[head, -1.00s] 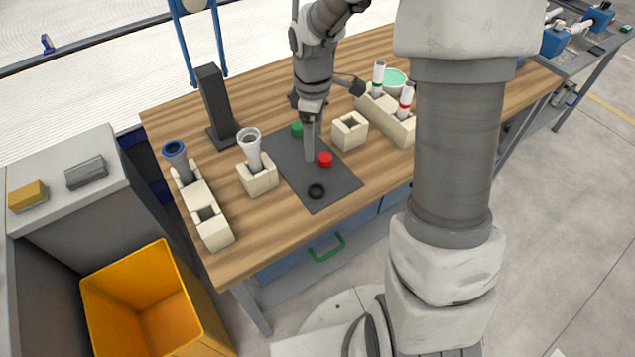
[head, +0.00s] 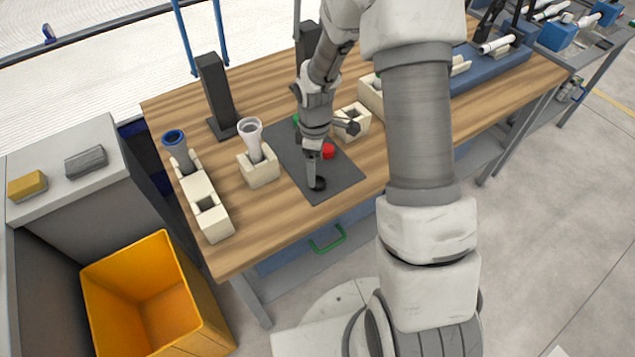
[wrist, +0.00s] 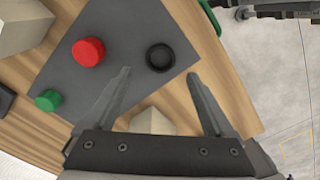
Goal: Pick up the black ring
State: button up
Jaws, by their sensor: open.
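The black ring (head: 318,184) lies flat on the dark grey mat near its front corner. In the wrist view the black ring (wrist: 160,57) shows whole, ahead of the fingertips and between their lines. My gripper (head: 313,180) is open and empty, pointing down close to the ring. In the wrist view my gripper (wrist: 158,75) has its two fingers spread wide. I cannot tell its exact height above the ring.
A red cap (head: 328,151) and a green cap (wrist: 48,100) are on the mat (head: 338,185). A cream holder with a grey-white pipe (head: 252,142) stands left of the mat. A long cream holder (head: 196,190) with a blue-rimmed pipe is farther left. A yellow bin (head: 205,318) stands below.

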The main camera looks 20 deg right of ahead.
jog(key=shift+f, duration=2.4)
grip_shut()
jog(key=shift+r, duration=0.2)
